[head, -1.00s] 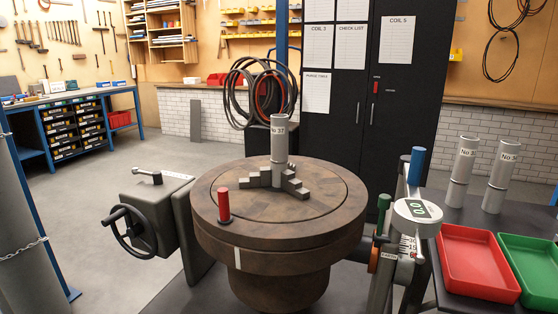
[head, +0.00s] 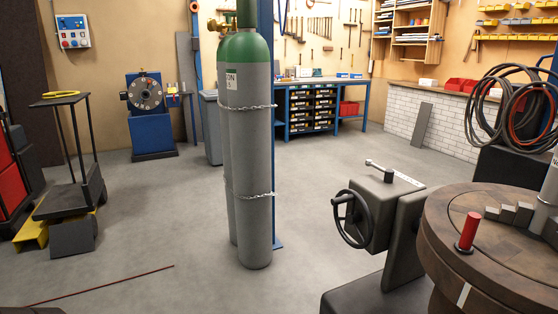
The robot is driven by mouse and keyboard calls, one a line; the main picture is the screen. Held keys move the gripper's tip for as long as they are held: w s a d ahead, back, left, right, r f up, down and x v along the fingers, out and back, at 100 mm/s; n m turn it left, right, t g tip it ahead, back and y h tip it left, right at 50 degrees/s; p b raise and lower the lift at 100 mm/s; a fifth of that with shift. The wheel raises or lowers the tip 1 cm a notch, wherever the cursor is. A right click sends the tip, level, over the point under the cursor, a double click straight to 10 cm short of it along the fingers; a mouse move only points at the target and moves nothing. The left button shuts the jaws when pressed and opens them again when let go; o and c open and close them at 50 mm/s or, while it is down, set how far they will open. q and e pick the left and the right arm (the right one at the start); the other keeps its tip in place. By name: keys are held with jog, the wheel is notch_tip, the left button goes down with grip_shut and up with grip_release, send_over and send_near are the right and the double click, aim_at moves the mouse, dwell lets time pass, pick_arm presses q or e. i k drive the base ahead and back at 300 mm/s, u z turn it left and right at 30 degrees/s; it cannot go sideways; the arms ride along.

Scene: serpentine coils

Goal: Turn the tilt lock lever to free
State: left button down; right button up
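A small lever (head: 378,169) with a pale knob sits on top of the grey box (head: 385,205) beside the round table; I take it to be the tilt lock lever. It points up and to the left in the head view. A white label strip (head: 409,179) lies to its right, its text too small to read. A black handwheel (head: 350,218) is on the box's left side. The brown round table (head: 490,235), with a red-handled peg (head: 467,232) on it, is cut off at the right edge. Neither of my grippers is in view.
Two chained gas cylinders (head: 248,160) stand by a blue post, left of the grey box. A wheeled stand (head: 72,190) is at far left. A thin red rod (head: 105,285) lies on the floor. Open floor lies between the stand and cylinders.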

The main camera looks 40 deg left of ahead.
aim_at(389, 173)
jog(key=u, duration=2.35)
jog(key=i, duration=2.75)
jog(key=z, duration=4.15)
